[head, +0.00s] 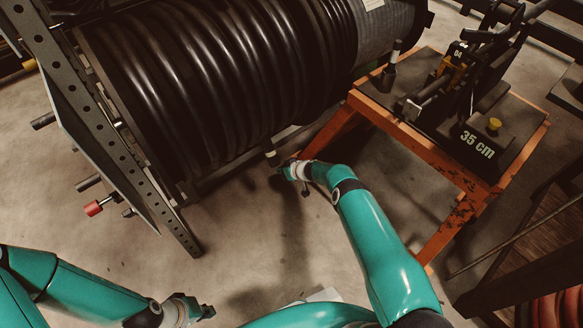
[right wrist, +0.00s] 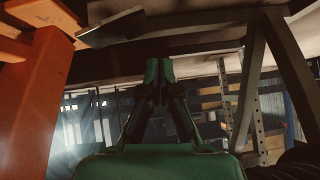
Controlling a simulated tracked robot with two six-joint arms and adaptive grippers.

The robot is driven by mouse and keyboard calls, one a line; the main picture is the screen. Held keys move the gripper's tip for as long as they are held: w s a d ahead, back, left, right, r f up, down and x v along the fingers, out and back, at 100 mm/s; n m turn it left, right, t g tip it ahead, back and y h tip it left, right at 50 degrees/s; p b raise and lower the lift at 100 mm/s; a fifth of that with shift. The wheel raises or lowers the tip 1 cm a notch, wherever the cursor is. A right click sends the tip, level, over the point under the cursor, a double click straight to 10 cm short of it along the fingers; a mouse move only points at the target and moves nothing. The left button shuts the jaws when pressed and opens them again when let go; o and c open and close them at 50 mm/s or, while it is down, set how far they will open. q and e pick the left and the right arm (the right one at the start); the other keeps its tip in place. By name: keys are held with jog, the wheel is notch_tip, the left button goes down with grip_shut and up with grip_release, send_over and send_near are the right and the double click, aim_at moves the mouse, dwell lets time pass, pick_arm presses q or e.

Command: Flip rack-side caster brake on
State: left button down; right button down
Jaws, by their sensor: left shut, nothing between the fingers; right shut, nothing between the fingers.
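The orange cart (head: 437,158) carries the crimper and stands at the right in the head view. The hose rack (head: 110,135) with its big black reel stands at the left. My right gripper (head: 280,167) is low between them, beside the cart's rack-side leg, shut and empty. In the right wrist view its fingers (right wrist: 158,72) are together, and an orange leg (right wrist: 42,105) stands to the left. I cannot make out a caster or its brake lever in either view. My left gripper (head: 207,311) is shut and empty at the bottom, away from the cart.
A pale hose end (head: 270,155) hangs close to my right gripper. A dark flat plate (right wrist: 110,27) and dark beams lie close around the fingers in the right wrist view. Bare floor (head: 235,245) is open in front of the rack. A dark frame borders the lower right.

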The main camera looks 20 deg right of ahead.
jog(key=s+r+p, duration=0.6)
jog(key=p, duration=0.8)
jog(key=shift+s+r+p, duration=0.15)
jog(key=shift+s+p, duration=0.1)
jog(key=shift+p, duration=0.05)
jog(key=s+a+r+m+g, duration=0.1)
jog(key=s+a+r+g, duration=0.25)
jog(key=s+r, duration=0.6)
jog(key=s+a+r+m+g, duration=0.2)
jog(key=s+a+r, duration=0.35)
jog(key=s, duration=0.75)
jog(key=s+a+r+m+g, duration=0.15)
jog(key=s+a+r, duration=0.25)
jog(key=s+r, duration=0.55)
notch_tip(320, 180, up, 13)
jog(key=s+p, duration=0.2)
jog(key=p, duration=1.1)
jog(key=shift+s+a+f+g+y+p, duration=0.15)
jog(key=shift+s+a+g+y+p, duration=0.05)
jog(key=shift+s+g+y+p, duration=0.2)
